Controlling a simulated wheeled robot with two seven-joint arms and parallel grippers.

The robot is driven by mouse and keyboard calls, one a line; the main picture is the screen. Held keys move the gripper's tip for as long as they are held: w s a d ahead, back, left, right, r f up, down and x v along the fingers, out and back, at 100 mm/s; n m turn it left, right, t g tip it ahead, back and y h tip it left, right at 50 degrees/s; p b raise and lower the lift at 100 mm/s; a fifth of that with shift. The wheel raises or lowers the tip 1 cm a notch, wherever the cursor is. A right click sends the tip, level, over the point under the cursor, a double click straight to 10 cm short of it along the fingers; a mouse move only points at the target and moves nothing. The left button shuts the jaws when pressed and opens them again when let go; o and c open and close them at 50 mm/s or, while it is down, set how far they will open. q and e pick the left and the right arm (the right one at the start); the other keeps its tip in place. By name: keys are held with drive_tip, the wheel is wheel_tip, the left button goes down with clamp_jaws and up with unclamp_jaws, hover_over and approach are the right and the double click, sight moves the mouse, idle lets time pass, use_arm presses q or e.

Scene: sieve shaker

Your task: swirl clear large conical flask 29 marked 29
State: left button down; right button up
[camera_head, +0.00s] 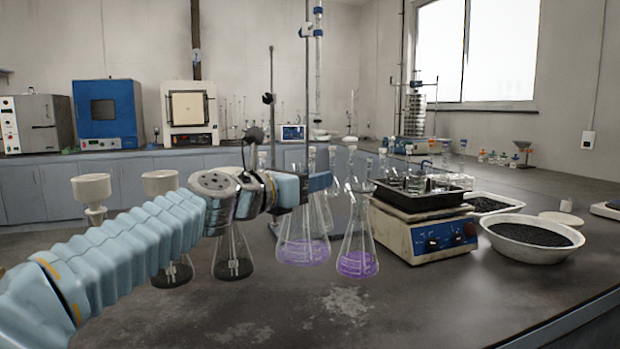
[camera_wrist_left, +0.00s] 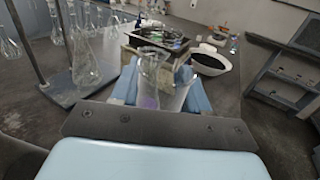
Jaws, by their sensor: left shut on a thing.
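A large clear conical flask (camera_head: 303,248) with purple liquid is at the centre of the head view. My left gripper (camera_head: 316,184) comes in from the left and is shut on its neck, hiding part of it. In the left wrist view, the flask (camera_wrist_left: 150,82) stands between the blue fingers, with purple low inside it. The flask looks upright; I cannot tell whether its base touches the bench. Its number is too small to read. A second conical flask (camera_head: 357,260) with purple liquid stands just right of it. My right gripper is not in view.
A hotplate (camera_head: 425,240) with a black tray stands to the right, near a white bowl of dark grains (camera_head: 530,240). A dark-bottomed flask (camera_head: 233,258) and white funnels (camera_head: 91,190) are left. A stand rod (camera_head: 272,100) rises behind my gripper. The front bench is clear.

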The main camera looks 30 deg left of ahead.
sight(310, 172)
use_arm(q)
drive_tip(key=shift+s+d+r+p, duration=0.2)
drive_tip(key=shift+s+d+r, duration=0.15)
drive_tip(key=shift+s, duration=0.2)
drive_tip(key=shift+s+d+r+p, duration=0.15)
drive_tip(key=shift+s+d+r, duration=0.15)
drive_tip(key=shift+s, duration=0.2)
drive_tip(key=shift+s+r, duration=0.15)
drive_tip(key=shift+r, duration=0.1)
wheel_tip(310, 172, up, 2)
drive_tip(key=shift+s+d+r+p, duration=0.1)
drive_tip(key=shift+s+p, duration=0.05)
drive_tip(key=shift+p, duration=0.75)
drive_tip(key=shift+r, duration=1.3)
